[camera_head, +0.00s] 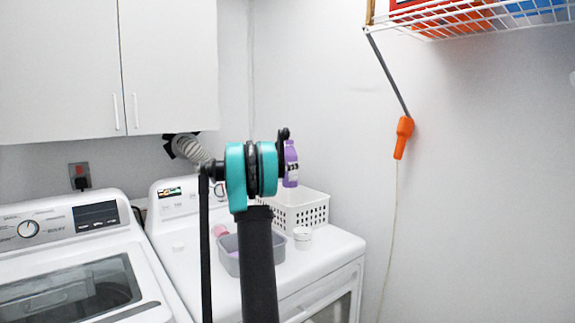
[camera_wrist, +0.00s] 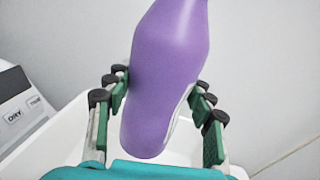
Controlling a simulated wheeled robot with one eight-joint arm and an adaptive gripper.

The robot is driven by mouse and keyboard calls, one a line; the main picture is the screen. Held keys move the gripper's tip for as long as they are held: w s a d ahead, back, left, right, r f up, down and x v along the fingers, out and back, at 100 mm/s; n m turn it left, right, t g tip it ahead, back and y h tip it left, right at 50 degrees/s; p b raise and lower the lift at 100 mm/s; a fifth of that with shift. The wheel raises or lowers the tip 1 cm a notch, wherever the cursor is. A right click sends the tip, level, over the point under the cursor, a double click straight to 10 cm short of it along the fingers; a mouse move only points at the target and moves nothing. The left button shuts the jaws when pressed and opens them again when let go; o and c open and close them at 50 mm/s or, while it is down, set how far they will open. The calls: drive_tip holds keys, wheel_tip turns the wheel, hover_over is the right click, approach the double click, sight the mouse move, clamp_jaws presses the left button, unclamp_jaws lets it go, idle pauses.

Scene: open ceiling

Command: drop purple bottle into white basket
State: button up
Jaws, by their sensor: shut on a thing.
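The purple bottle (camera_head: 291,163) is held up in the air in the head view, just in front of and above the white basket (camera_head: 308,208). The basket has holes in its side wall and stands on the right-hand white machine. In the wrist view the purple bottle (camera_wrist: 166,75) fills the middle, between the green finger pads of my gripper (camera_wrist: 164,108). My gripper is shut on the bottle. In the head view my arm hides the basket's left part, and the fingers are hardly visible. White surfaces lie below the bottle in the wrist view.
A grey tub (camera_head: 231,262) and a small white cup (camera_head: 302,238) stand on the machine in front of the basket. A pink item (camera_head: 221,230) lies by the tub. A wire shelf (camera_head: 470,18) and a hanging orange tool (camera_head: 403,137) are at the right wall.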

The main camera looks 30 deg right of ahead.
sight(285, 175)
drive_tip(key=shift+f, duration=1.9)
drive_tip(key=o, duration=1.3)
drive_tip(key=a, duration=0.4)
drive_tip(key=s+a, duration=0.1)
drive_tip(key=a, duration=0.2)
drive_tip(key=s+a, duration=0.1)
drive_tip(key=a, duration=0.3)
drive_tip(key=shift+s+a, duration=0.2)
drive_tip(key=shift+a, duration=0.15)
drive_tip(key=shift+s, duration=0.1)
